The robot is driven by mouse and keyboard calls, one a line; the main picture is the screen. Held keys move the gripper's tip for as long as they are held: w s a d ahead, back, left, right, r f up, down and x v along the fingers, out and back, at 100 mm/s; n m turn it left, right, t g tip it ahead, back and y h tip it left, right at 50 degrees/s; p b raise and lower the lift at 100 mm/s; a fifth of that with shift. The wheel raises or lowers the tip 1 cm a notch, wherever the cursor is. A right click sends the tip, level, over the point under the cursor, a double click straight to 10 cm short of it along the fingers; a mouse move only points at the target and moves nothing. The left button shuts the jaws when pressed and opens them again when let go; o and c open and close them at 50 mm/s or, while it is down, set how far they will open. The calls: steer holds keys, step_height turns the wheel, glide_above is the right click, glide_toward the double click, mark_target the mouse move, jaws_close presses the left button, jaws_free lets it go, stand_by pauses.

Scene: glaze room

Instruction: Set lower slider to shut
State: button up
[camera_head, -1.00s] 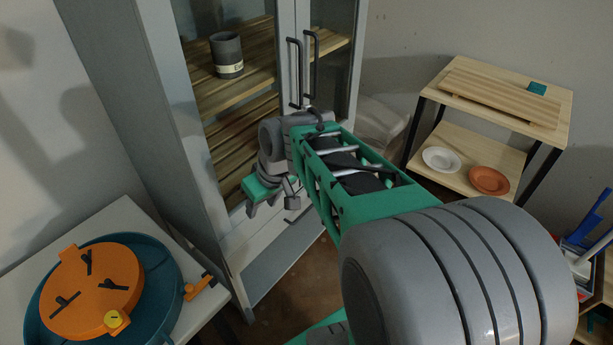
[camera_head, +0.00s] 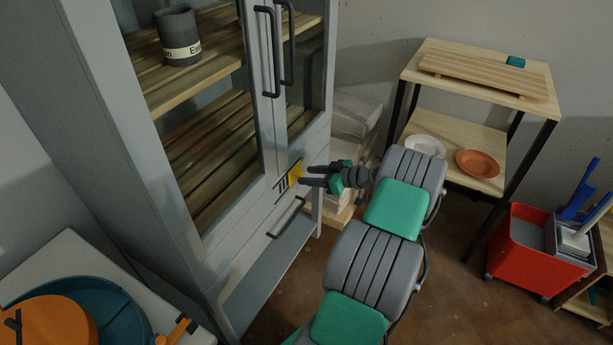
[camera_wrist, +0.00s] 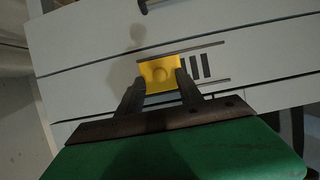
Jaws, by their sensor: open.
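A yellow slider (camera_head: 295,172) sits on the cabinet's lower front, below the glass doors. It also shows in the wrist view (camera_wrist: 158,72), between two thin dark rails, with dark slots (camera_wrist: 202,66) beside it on the right. In the head view those slots lie to its left. My gripper (camera_head: 306,176) is open and points at the slider. In the wrist view its two fingers (camera_wrist: 160,84) reach to the slider's left and right edges. I cannot tell whether they touch it. Only one slider shows.
The grey cabinet (camera_head: 215,262) has dark door handles (camera_head: 272,50) above and a drawer handle (camera_head: 286,218) below the slider. A wooden shelf unit (camera_head: 470,135) with plates and a red cart (camera_head: 530,250) stand right. A table with an orange-and-teal round object (camera_head: 85,300) is lower left.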

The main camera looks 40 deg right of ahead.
steer(key=shift+w+a+f, duration=0.2)
steer(key=shift+w+f, duration=0.05)
steer(key=shift+w, duration=0.35)
steer(key=shift+c, duration=0.4)
jaws_close()
stand_by(0.6)
